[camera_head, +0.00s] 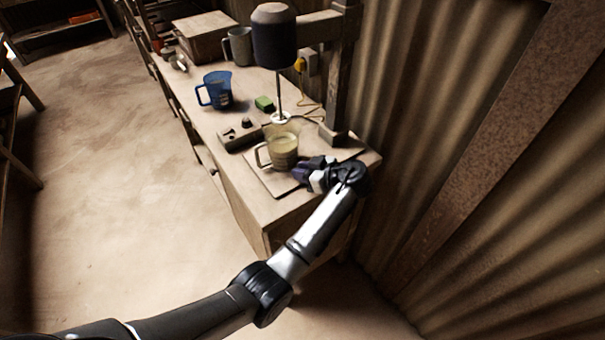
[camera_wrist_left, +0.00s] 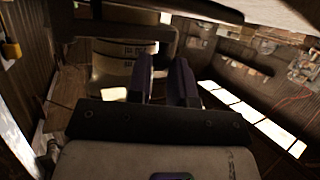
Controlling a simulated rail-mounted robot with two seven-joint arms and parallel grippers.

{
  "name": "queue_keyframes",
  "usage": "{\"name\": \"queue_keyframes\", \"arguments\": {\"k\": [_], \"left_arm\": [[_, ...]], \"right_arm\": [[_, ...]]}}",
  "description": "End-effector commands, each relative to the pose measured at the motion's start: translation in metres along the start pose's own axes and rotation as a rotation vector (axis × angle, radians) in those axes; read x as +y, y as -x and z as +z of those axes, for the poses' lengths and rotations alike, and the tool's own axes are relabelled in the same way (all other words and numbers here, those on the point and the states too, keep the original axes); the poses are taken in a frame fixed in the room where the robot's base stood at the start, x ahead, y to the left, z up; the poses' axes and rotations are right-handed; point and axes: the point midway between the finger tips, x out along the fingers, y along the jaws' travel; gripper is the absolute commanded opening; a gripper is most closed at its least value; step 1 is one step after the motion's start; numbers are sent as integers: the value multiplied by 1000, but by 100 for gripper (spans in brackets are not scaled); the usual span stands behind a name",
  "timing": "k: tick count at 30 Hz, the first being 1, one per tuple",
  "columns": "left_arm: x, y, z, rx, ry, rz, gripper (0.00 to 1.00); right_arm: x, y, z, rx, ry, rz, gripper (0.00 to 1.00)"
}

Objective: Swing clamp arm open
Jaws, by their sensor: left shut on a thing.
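A clear measuring jug (camera_head: 284,152) with pale yellowish contents stands on a flat board (camera_head: 262,180) under a mixer (camera_head: 275,38) with a thin vertical shaft. My left gripper (camera_head: 302,170) is low beside the jug's right side, its fingers shut on a small part that they mostly hide. That part appears to be the clamp arm. In the left wrist view the two dark fingers (camera_wrist_left: 165,68) are close together in front of a pale container (camera_wrist_left: 112,68). A dark bar (camera_wrist_left: 112,29) crosses in front of that container. My right gripper is not in view.
A control box (camera_head: 240,134), a green block (camera_head: 264,103), a blue jug (camera_head: 216,90) and a grey mug (camera_head: 240,46) stand further back on the bench. The mixer's post (camera_head: 340,80) and the corrugated wall (camera_head: 430,130) bound the right side. Open floor lies left.

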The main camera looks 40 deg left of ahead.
Motion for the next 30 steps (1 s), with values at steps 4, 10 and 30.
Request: {"name": "queue_keyframes", "arguments": {"k": [4, 10, 30], "left_arm": [[0, 1, -1, 0, 1, 0, 21], [0, 1, -1, 0, 1, 1, 40], [0, 58, -1, -2, 1, 5, 44]], "right_arm": [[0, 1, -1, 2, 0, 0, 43], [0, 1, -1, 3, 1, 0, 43], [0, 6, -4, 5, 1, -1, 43]]}}
